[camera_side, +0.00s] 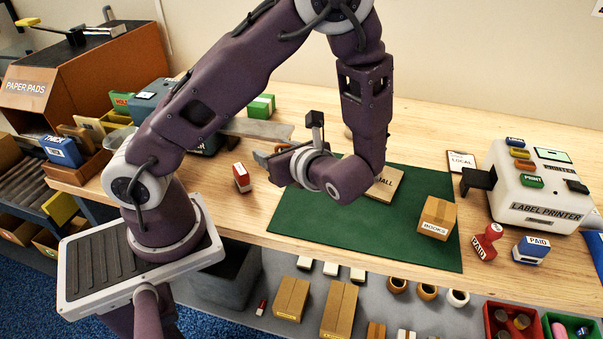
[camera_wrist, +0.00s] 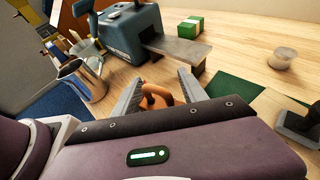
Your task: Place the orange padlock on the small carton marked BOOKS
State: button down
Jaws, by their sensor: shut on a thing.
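In the wrist view the orange padlock (camera_wrist: 157,95) is between the two fingers of my gripper (camera_wrist: 160,88), which is shut on it.
The green mat (camera_side: 330,225) also bears a flat tan piece (camera_side: 386,184) with partly hidden lettering. A label printer (camera_side: 535,190) and two PAID stamps (camera_side: 486,240) stand right of the carton. A blue-grey machine (camera_wrist: 125,38) with a metal plate lies ahead of the fingers.

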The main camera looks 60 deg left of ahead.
aim_at(437, 218)
jog(key=w+d+m+t+h, duration=0.1)
jog(key=w+d+m+t, duration=0.3)
jog(key=w, duration=0.4)
jog(key=w+d+m+t+h, duration=0.2)
jog(key=w+d+m+t, duration=0.25)
jog(key=w, duration=0.45)
jog(key=w+d+r+m+t+h, duration=0.3)
jog(key=w+d+m+h, duration=0.15)
jog(key=d, duration=0.25)
jog(key=w+d+r+m+t+h, duration=0.2)
jog(key=w+d+r+m+h, duration=0.15)
jog(key=w+d, duration=0.35)
jog(key=shift+n, duration=0.25)
jog(key=f, duration=0.3)
jog(key=d+f, duration=0.1)
jog(key=f, duration=0.5)
jog(key=shift+s+d+f, duration=0.25)
jog(key=shift+f, duration=0.05)
jog(key=c, duration=0.6)
grip_release()
jog(key=shift+f, duration=0.15)
